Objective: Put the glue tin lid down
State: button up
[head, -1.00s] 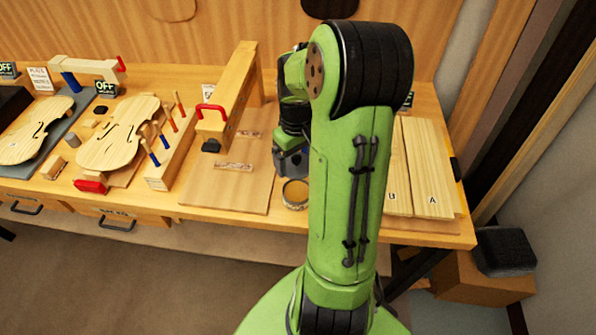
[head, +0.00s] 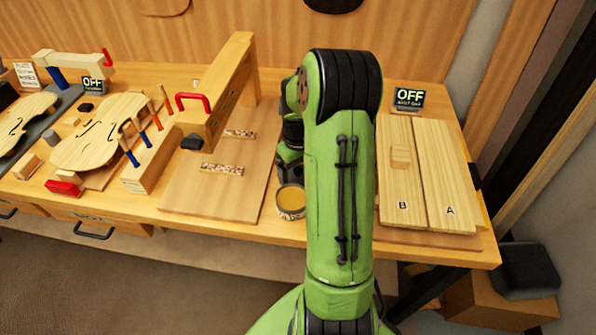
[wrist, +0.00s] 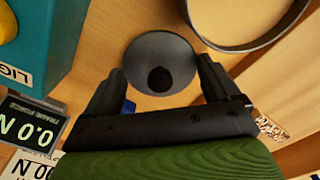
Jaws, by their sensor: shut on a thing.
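The glue tin lid (wrist: 160,50) is a grey disc with a dark round knob, held between the fingers of my gripper (wrist: 159,82) in the wrist view. The open glue tin (head: 291,202) stands near the bench's front edge with amber glue inside. Its rim also shows at the top right of the wrist view (wrist: 249,47), beside the lid and apart from it in the picture. In the head view my gripper (head: 288,172) is partly hidden by my arm, just behind the tin. The lid cannot be made out there.
A teal container (wrist: 45,45) and a force display reading 0.0 N (wrist: 32,122) are at the left of the wrist view. Boards B (head: 402,185) and A (head: 446,185) lie right of my arm. A mostly bare wooden board (head: 215,190) lies left of the tin.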

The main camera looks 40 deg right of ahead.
aim_at(298, 169)
jog(key=shift+f, duration=0.15)
jog(key=o, duration=0.7)
jog(key=shift+o, duration=0.2)
notch_tip(298, 169, up, 12)
jog(key=p, duration=0.3)
jog(key=s+a+r+t+h, duration=0.1)
jog(key=s+a+r+t, duration=0.15)
jog(key=a+r, duration=0.8)
jog(key=s+a+n+t+y, duration=0.1)
jog(key=s+a+t, duration=0.2)
jog(key=s+a, duration=0.9)
jog(key=shift+s+a, duration=0.3)
jog(key=shift+s, duration=0.3)
